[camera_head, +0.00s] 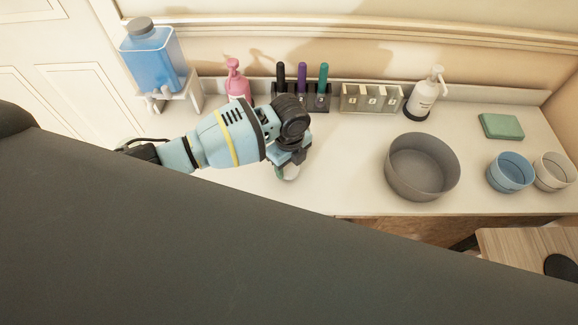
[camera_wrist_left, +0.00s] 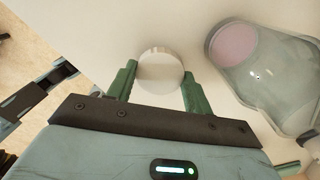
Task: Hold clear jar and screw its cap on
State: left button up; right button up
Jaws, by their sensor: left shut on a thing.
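My left gripper (camera_head: 290,158) reaches down to the counter. In the head view a small pale part of the jar (camera_head: 289,173) shows below the gripper, upright at the counter. I cannot make out a separate cap. A dark jointed part at the left of the wrist view looks like my right gripper (camera_wrist_left: 52,84); its finger state is unclear. The head view does not show it.
A clear container with a pink disc (camera_wrist_left: 258,75) is close right of the jar in the wrist view. A grey bowl (camera_head: 422,168) is to the right. Counter between gripper and bowl is clear.

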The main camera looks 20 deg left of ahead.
pick_arm(q)
jog(key=shift+s+d+r, duration=0.1)
jog(key=shift+s+r, duration=0.15)
jog(key=shift+r, duration=0.3)
jog(key=shift+s+d+r, duration=0.1)
jog(key=shift+s+r, duration=0.15)
jog(key=shift+r, duration=0.25)
jog(key=s+d, duration=0.2)
jog(key=s, duration=0.5)
jog(key=s+d+r+p, duration=0.1)
jog(key=s+d, duration=0.1)
jog(key=s, duration=0.5)
jog(key=shift+d+r, duration=0.15)
jog(key=shift+d, duration=0.2)
pick_arm(e)
jog(key=shift+w+d+r, duration=0.25)
jog(key=shift+w+r, duration=0.4)
jog(key=shift+r, duration=0.1)
pick_arm(q)
jog(key=shift+s, duration=0.1)
pick_arm(e)
jog(key=shift+r, duration=0.15)
